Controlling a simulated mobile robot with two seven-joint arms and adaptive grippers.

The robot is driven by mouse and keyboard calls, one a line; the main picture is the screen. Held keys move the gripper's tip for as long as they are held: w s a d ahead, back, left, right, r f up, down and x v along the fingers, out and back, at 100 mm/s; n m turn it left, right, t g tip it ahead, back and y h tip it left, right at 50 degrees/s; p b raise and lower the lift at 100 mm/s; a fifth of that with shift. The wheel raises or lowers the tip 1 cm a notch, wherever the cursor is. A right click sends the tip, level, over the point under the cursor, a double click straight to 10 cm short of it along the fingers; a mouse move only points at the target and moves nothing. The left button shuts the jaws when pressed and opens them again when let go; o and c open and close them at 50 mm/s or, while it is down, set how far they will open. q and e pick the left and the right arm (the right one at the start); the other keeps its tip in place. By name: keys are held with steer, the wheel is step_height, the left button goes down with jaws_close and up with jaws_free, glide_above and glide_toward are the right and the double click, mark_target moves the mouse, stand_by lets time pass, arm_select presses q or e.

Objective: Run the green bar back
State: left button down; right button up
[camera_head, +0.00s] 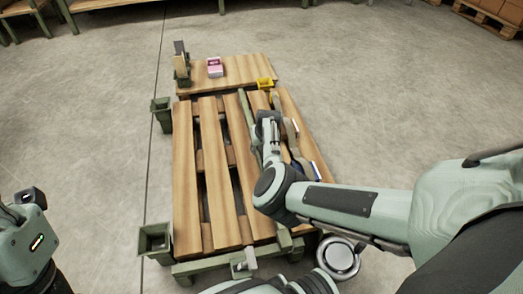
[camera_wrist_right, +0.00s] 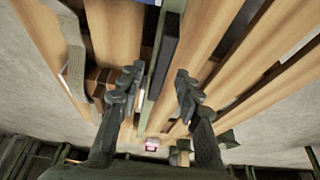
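The green bar (camera_head: 246,112) is a long thin strip lying lengthwise over the slatted wooden table (camera_head: 185,170), right of its middle. Its near part is partly hidden by my right arm. In the right wrist view the green bar (camera_wrist_right: 148,108) runs between the fingers, with a dark block (camera_wrist_right: 168,48) along its side. My right gripper (camera_head: 268,120) is over the table close beside the bar. In the wrist view its two fingers (camera_wrist_right: 158,80) stand wide apart with nothing visibly gripped. Part of my left arm shows at the lower left, but I make out no left fingers.
A pink box (camera_head: 214,68), a yellow tray (camera_head: 265,84) and a dark upright holder (camera_head: 181,70) are at the table's far end. Open green bins (camera_head: 162,113) (camera_head: 155,240) hang on the left side. Long pale items lie on the right slats. Floor at left is clear.

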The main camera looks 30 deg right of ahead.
jaws_close()
stand_by(0.4)
